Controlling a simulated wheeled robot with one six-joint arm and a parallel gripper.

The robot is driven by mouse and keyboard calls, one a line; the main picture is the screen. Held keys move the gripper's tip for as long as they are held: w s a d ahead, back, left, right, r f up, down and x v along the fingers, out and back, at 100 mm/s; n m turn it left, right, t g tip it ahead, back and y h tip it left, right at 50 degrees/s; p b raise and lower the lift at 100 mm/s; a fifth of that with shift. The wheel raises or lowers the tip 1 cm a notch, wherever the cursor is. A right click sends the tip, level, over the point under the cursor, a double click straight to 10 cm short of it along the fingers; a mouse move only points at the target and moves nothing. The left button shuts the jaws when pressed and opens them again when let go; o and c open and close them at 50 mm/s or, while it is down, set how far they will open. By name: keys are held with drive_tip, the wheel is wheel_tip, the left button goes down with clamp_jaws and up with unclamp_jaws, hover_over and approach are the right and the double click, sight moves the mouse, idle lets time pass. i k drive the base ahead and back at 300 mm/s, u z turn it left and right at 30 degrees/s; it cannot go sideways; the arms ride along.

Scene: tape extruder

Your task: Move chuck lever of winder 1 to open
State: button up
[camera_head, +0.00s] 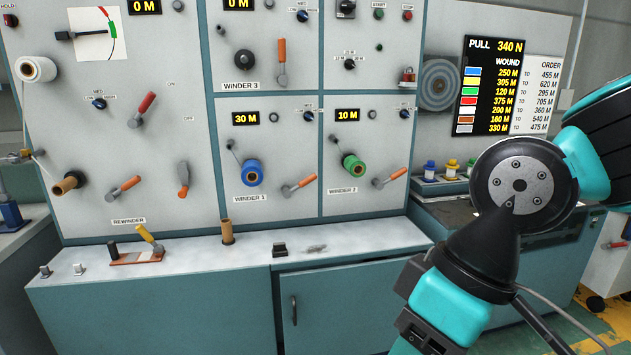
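The winder 1 panel shows at the middle of the cabinet face, with its label (251,198) under a blue spool (253,173). The chuck lever of winder 1 (299,187) has an orange handle and sits right of the spool. Its handle points right and slightly up from a grey pivot at its lower left. The winder 1 display (245,118) reads 30 M. My arm fills the right side of the view, well right of this lever and apart from it. My gripper's fingertips do not show.
Winder 2, right of winder 1, has a green spool (353,166) and a similar orange lever (389,178). Winder 3's upright lever (281,60) is above. A ledge (190,252) juts out below, bearing a brown core (227,232) and a yellow-handled tool (148,238).

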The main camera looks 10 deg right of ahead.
sight(287, 192)
drive_tip(key=z, duration=0.35)
drive_tip(key=i, duration=0.35)
drive_tip(key=z, duration=0.9)
drive_tip(key=i, duration=1.4)
drive_tip(key=u, duration=0.9)
drive_tip(key=i, duration=0.35)
drive_tip(key=u, duration=0.4)
